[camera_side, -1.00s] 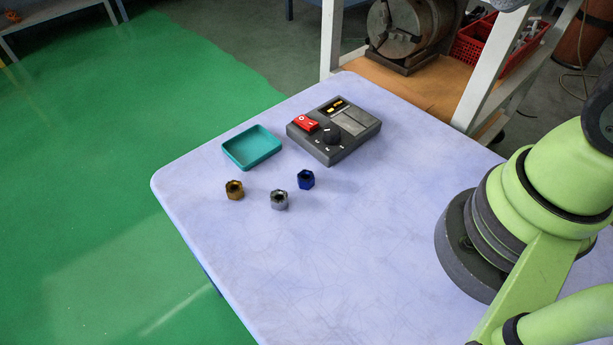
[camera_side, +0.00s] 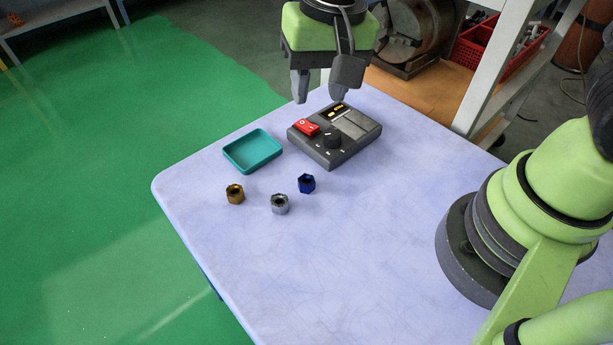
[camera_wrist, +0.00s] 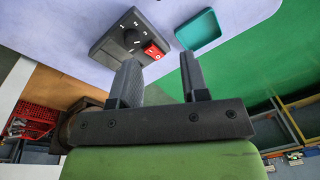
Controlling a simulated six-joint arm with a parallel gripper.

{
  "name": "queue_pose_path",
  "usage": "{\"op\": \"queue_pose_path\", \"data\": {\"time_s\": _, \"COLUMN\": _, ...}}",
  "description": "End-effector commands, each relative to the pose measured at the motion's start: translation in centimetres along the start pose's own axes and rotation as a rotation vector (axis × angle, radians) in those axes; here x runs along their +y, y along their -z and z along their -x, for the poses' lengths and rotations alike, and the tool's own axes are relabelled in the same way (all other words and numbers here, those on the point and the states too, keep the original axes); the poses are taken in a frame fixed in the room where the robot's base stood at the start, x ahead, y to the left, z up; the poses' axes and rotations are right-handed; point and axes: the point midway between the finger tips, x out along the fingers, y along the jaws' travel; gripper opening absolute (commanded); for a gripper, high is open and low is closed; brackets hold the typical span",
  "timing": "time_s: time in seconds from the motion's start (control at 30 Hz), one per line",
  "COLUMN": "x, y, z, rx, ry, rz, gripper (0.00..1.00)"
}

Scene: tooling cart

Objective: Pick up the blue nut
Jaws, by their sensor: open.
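The blue nut (camera_side: 307,183) lies on the pale table in the side view, to the right of a silver nut (camera_side: 280,204) and a brass nut (camera_side: 235,194). My gripper (camera_side: 318,97) is open and empty, its fingers pointing down. In the side view it appears above the far part of the control box, up the picture from the blue nut and apart from it. In the wrist view the two fingers of my gripper (camera_wrist: 158,73) stand apart with nothing between them. The blue nut does not show in the wrist view.
A dark control box (camera_side: 335,142) with a red switch and a knob stands behind the nuts. An empty teal tray (camera_side: 253,151) is left of it. Both also show in the wrist view. The near part of the table (camera_side: 340,260) is clear.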

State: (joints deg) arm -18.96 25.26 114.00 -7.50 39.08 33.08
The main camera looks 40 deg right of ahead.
Motion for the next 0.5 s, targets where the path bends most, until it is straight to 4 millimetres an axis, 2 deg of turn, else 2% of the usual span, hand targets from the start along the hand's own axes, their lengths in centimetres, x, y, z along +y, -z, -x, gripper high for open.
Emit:
{"op": "queue_pose_path", "data": {"time_s": 0.03, "x": -0.5, "y": -0.3, "z": -2.0, "rx": -0.025, "ry": -0.031, "rz": 0.001, "gripper": 0.41}}
{"op": "queue_pose_path", "data": {"time_s": 0.13, "x": -1.1, "y": -0.6, "z": -4.7, "rx": -0.049, "ry": -0.070, "rz": -0.003, "gripper": 0.41}}
{"op": "queue_pose_path", "data": {"time_s": 0.5, "x": -1.1, "y": -1.4, "z": -10.2, "rx": -0.073, "ry": -0.110, "rz": -0.010, "gripper": 0.41}}
